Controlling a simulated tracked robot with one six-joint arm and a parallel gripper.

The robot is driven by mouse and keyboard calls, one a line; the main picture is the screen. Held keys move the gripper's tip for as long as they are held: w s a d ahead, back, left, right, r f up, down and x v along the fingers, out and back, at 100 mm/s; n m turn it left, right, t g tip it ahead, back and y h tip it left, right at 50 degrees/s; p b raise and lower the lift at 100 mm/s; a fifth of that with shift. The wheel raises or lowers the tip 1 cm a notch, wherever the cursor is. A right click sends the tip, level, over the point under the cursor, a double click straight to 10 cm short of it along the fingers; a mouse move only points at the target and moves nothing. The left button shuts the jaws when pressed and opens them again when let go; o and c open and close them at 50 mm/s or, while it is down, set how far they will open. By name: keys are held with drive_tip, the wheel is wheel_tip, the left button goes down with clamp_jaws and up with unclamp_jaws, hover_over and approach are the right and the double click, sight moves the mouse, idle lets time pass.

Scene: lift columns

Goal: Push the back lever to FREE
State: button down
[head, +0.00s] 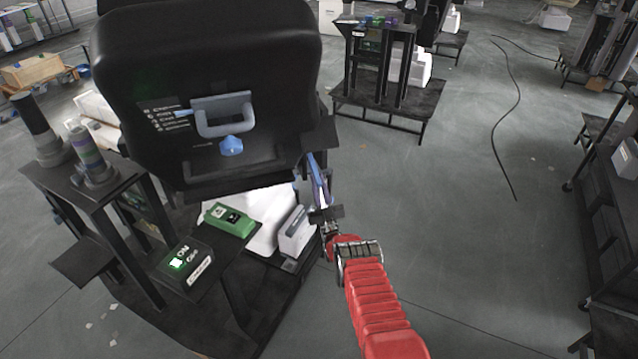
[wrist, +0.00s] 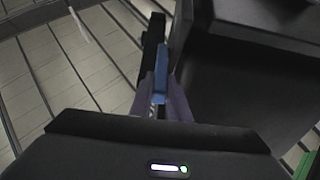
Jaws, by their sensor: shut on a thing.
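The back lever is a narrow blue bar (wrist: 161,84) in the middle of the wrist view. My gripper (wrist: 163,100) has its two greyish-purple fingers on either side of the bar, shut on it. In the head view my gripper (head: 318,186) reaches up to the lower right side of the black backrest (head: 200,60), and my fingers partly hide the lever there. I cannot read any FREE marking beside the lever.
The backrest carries a grey handle (head: 224,116) and a blue knob (head: 231,146).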

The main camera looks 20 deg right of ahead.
drive_tip(key=c, duration=1.7)
unclamp_jaws()
drive_tip(key=shift+f, duration=0.15)
drive_tip(key=v, duration=1.3)
drive_tip(key=shift+s+d+f, duration=0.1)
drive_tip(key=shift+s+f, duration=0.1)
drive_tip(key=shift+s, duration=0.15)
